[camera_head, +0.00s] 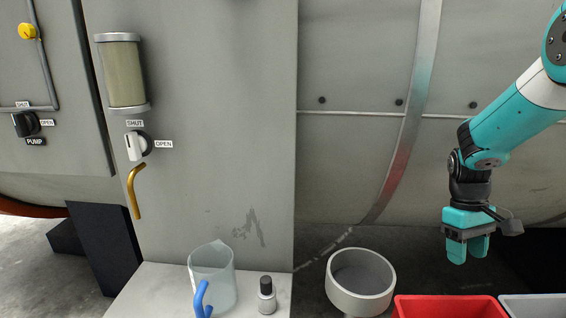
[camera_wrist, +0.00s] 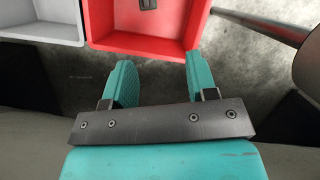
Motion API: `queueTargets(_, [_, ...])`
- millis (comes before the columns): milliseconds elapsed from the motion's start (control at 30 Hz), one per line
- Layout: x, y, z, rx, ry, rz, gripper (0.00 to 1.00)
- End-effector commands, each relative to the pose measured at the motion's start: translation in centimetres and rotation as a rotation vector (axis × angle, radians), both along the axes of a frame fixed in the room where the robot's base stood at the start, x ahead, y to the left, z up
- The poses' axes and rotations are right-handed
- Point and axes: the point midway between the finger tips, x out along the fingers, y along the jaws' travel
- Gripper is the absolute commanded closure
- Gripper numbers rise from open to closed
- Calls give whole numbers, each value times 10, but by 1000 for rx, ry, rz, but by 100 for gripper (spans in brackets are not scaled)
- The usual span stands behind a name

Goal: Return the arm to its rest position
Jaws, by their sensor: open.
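My teal arm (camera_head: 510,118) reaches in from the upper right in the head view. My gripper (camera_head: 467,252) points downward in free air at the right, above and behind the red bin (camera_head: 450,307). In the wrist view my gripper (camera_wrist: 160,80) has its two teal fingers spread apart with nothing between them. The red bin (camera_wrist: 140,45) lies beyond the fingertips there, with a small dark object (camera_wrist: 148,4) inside.
A clear jug (camera_head: 213,275) with a blue handle and a small dark-capped bottle (camera_head: 267,295) stand on a ledge. A round grey container (camera_head: 361,283) and a grey bin (camera_head: 535,307) flank the red bin. A brass spout (camera_head: 134,192) sticks out from the panel.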

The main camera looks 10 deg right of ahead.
Motion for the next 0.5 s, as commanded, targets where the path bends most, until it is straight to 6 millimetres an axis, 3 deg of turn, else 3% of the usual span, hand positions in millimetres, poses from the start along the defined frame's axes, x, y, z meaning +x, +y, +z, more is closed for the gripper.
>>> queueTargets(100, [-3,80,41,50,-127,120,47])
queueTargets(200, [-25,148,69,123,-223,212,47])
queueTargets(300, [-55,200,88,201,-289,284,47])
queueTargets(500, [-122,269,112,348,-362,395,47])
